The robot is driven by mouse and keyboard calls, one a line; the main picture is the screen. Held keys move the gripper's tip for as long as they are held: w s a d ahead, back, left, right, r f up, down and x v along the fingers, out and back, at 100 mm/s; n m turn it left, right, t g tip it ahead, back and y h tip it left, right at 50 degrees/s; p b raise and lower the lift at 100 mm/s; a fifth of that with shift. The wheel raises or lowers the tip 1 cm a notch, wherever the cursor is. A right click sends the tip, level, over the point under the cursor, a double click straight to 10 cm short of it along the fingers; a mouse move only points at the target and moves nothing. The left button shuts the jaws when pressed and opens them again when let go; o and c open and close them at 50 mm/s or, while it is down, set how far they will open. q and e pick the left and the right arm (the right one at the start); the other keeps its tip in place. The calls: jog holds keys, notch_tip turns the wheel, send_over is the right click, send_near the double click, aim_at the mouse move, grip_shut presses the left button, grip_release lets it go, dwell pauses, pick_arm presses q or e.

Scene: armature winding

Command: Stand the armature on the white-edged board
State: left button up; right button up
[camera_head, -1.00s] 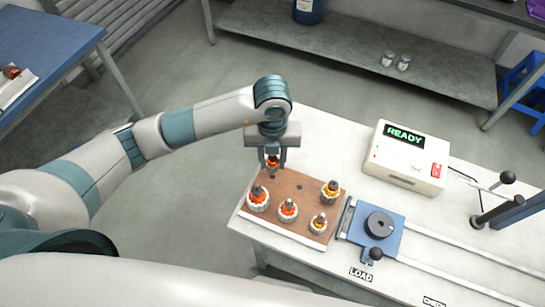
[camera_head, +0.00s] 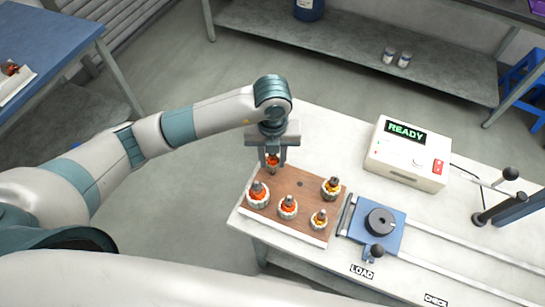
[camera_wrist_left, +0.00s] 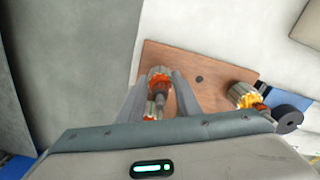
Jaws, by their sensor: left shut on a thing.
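My left gripper (camera_head: 272,163) is shut on an armature (camera_head: 272,160) with an orange winding, upright at the far left corner of the brown board. The held armature (camera_wrist_left: 159,80) also shows between the fingers in the left wrist view. The brown board (camera_head: 316,196) has a white front edge and lies on the white table. I cannot tell whether the held armature touches it. Several other armatures stand on the board, including one at front left (camera_head: 258,194) and a yellow-wound one (camera_head: 331,188) at right. My right gripper is not in view.
An empty dark hole (camera_head: 299,184) shows in the board. Right of the board are a blue fixture (camera_head: 372,224) with a black disc and rails. A control box (camera_head: 408,154) reading READY stands behind. A blue table (camera_head: 40,45) is at far left.

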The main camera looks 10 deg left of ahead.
pick_arm(q)
jog(key=shift+f+b, duration=0.9)
jog(key=shift+f, duration=0.15)
dwell(0.9)
jog(key=o, duration=1.3)
jog(key=shift+c, duration=0.2)
jog(key=shift+r, duration=0.1)
jog(key=shift+r, duration=0.6)
notch_tip(320, 180, up, 16)
jog(key=b, duration=0.2)
jog(key=shift+b, duration=0.4)
